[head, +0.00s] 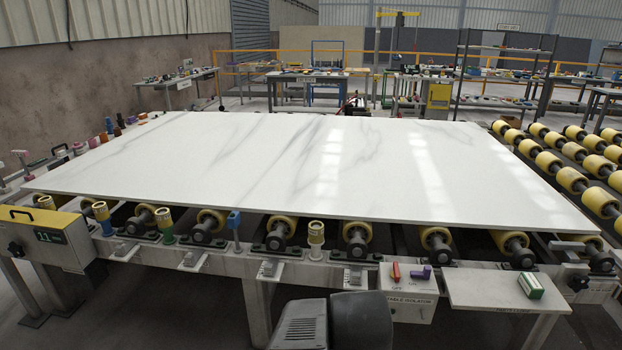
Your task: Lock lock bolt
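I cannot clearly make out a lock bolt. A light box marked as an isolator (408,303) hangs on the front of the roller frame, with a red handle (395,272) standing upright and a purple piece (420,273) lying beside it. A dark metal clamp-like fitting (571,254) with a black knob sits at the frame's front right corner, by the slab's edge. Its exact form and setting are too small to tell. My gripper is not in view; only dark grey parts of my own body show at the bottom middle.
A large white stone slab (300,165) lies on yellow rollers. A small shelf (505,290) at the front right bears a green-and-white box (530,286). Workbenches and a yellow rail are behind.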

